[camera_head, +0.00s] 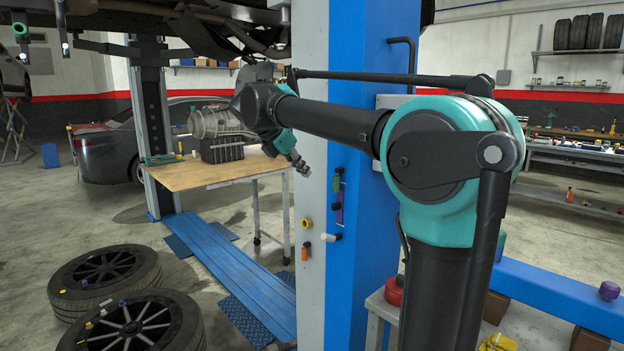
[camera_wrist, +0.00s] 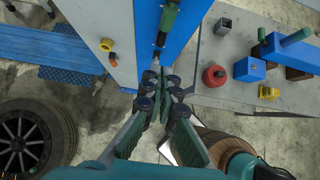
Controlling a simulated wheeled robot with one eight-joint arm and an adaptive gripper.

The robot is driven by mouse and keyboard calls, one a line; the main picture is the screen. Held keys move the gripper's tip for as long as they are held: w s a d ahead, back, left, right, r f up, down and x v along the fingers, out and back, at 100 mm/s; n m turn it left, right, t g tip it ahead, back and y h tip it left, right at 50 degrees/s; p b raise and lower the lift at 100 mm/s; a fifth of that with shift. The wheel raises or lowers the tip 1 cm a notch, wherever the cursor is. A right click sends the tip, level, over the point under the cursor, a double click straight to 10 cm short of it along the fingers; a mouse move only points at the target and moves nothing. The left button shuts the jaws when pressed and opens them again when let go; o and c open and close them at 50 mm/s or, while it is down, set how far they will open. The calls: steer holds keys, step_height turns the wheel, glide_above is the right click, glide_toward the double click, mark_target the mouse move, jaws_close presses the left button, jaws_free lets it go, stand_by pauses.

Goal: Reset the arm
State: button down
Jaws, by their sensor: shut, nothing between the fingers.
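My gripper (camera_wrist: 163,76) shows in the wrist view with its two fingers together and nothing between them. Its fingertips are in front of the blue lift post (camera_wrist: 148,20), close below a green-handled item (camera_wrist: 169,16); I cannot tell whether they touch it. In the head view my teal and black arm (camera_head: 330,118) is bent, reaching from the right across the post (camera_head: 370,230).
A grey worktop (camera_wrist: 240,60) with a red round item (camera_wrist: 215,76) and a blue block (camera_wrist: 249,69) lies right of the gripper. A wooden table (camera_head: 200,175) with an engine part (camera_head: 215,130) stands behind. Tyres (camera_head: 105,270) lie at lower left. A blue lift arm (camera_head: 565,300) crosses at right.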

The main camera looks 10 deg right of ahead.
steer(key=s+d+f+m+y, duration=0.1)
steer(key=s+d+f+m, duration=0.25)
steer(key=f, duration=0.35)
steer(key=s+d+f+m+g+y, duration=0.1)
steer(key=s+d+f+m, duration=0.2)
steer(key=f, duration=0.4)
steer(key=s+d+f+m+y, duration=0.1)
steer(key=s+f+m, duration=0.2)
steer(key=f+m, duration=0.3)
steer(key=s+d+f+m+y, duration=0.1)
steer(key=s+f+m+y, duration=0.1)
steer(key=s+f+m, duration=0.4)
steer(key=s+d+f+m+y, duration=0.1)
steer(key=s+d+f+m, duration=0.1)
steer(key=s+f+m, duration=0.4)
steer(key=s+f, duration=0.5)
steer(key=f, duration=0.3)
steer(key=shift+s+m+y, duration=0.2)
steer(key=shift+m+y, duration=0.15)
steer(key=shift+y, duration=0.05)
